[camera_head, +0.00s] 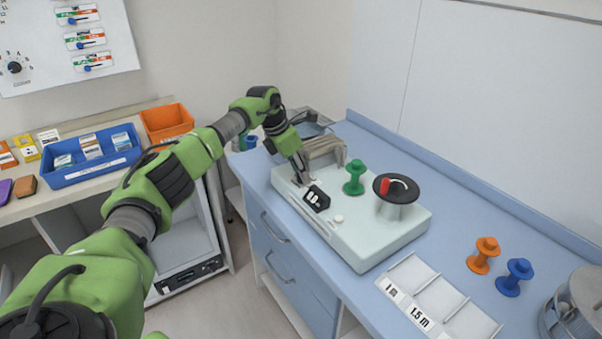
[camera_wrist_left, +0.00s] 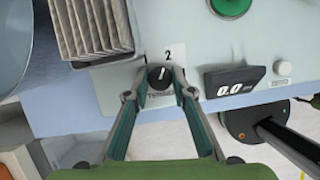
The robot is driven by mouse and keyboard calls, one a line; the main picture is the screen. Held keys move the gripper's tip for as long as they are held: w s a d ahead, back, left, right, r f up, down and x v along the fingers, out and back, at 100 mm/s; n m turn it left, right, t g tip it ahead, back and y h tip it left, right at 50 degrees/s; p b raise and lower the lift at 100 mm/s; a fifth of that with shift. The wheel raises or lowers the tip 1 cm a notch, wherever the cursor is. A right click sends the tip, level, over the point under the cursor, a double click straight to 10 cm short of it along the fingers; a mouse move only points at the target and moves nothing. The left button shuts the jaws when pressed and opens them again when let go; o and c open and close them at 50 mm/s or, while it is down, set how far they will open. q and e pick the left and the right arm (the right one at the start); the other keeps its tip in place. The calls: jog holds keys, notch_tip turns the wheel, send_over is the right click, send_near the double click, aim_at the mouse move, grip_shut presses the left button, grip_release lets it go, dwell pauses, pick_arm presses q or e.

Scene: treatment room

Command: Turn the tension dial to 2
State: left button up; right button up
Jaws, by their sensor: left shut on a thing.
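The tension dial is a small black round knob with a white pointer line (camera_wrist_left: 159,75). It sits on the pale machine (camera_head: 372,247) on the blue counter. A white label with a "2" (camera_wrist_left: 169,54) stands just beyond the dial, and the pointer line leans slightly off straight toward it. My left gripper (camera_head: 303,181) reaches down to the machine's left end. In the wrist view its two fingers (camera_wrist_left: 159,84) are shut on the dial, one on each side. The fingers hide the dial in the head view. My right gripper is not in view.
A black display (camera_head: 316,198) reading 0.0 and a white button (camera_head: 338,219) are near the dial. A green spool (camera_head: 354,177) and a black-topped reel (camera_head: 397,187) stand on the machine. Orange (camera_head: 483,255) and blue (camera_head: 515,277) spools and a sectioned tray (camera_head: 440,298) are to the right.

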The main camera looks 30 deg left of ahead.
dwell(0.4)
pick_arm(q)
jog(key=o, duration=1.1)
jog(key=shift+c, duration=0.2)
jog(key=v, duration=1.2)
jog(key=shift+a, duration=0.1)
